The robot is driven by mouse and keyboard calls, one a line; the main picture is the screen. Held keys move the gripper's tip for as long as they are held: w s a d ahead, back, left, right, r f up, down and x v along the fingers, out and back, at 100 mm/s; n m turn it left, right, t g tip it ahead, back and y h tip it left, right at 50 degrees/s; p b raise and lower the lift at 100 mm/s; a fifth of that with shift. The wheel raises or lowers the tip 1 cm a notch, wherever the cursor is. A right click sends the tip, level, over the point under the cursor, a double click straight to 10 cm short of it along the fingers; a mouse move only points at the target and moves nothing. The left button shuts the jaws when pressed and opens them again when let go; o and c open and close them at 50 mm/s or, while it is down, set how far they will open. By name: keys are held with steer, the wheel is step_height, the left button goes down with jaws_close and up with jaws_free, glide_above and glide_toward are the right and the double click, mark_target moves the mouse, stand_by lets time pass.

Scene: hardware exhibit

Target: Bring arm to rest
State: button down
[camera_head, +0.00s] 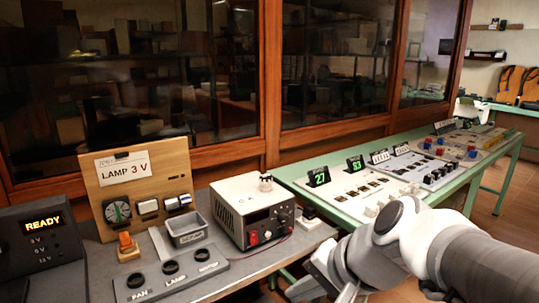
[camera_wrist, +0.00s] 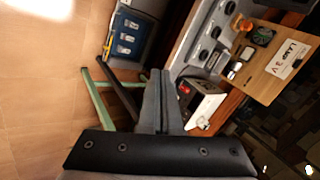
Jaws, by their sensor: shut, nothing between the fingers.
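My gripper (camera_wrist: 160,76) shows in the wrist view with its two grey fingers together and nothing between them. It hangs in the air in front of the bench, over the tiled floor side. In the head view my arm (camera_head: 400,240) reaches in from the lower right, white and grey, bent in front of the green table. The fingertips cannot be made out clearly in the head view. The wrist view is turned on its side, with the bench at the upper right.
The grey bench holds a READY display box (camera_head: 42,238), a wooden lamp panel (camera_head: 142,183), a grey tray (camera_head: 185,233), a three-knob panel (camera_head: 170,272) and a power supply (camera_head: 252,210). The green table (camera_head: 340,215) carries control panels. The floor (camera_wrist: 45,100) at left is clear.

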steer(key=s+d+n+h, duration=0.5)
steer(key=s+d+n, duration=0.1)
steer(key=d+n, duration=0.15)
step_height(320, 180, up, 16)
steer(key=d+p, duration=0.1)
steer(key=p, duration=1.4)
steer(key=shift+s+d+p, duration=0.35)
steer(key=shift+d, duration=0.05)
